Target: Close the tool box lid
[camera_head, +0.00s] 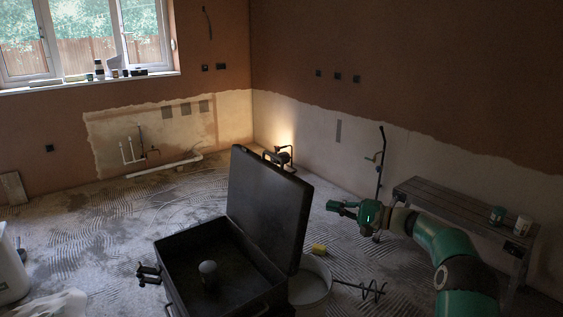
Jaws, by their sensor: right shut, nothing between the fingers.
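The black tool box (172,284) stands at the lower middle, with its open top facing me. Its lid (268,208) is open and stands nearly upright along the right side of the box, leaning slightly back, with a handle on its top edge. A dark rounded object (208,268) is inside the box. My right gripper (333,206) is shut and empty, just right of the lid, with its fingers pointing left. I cannot tell whether it touches the lid; a small gap shows between them.
A bucket (318,284) stands right beside the box, with a mixing paddle (372,290) next to it. A yellow object (319,249) lies behind the bucket. A bench (455,205) with two cans stands along the right wall.

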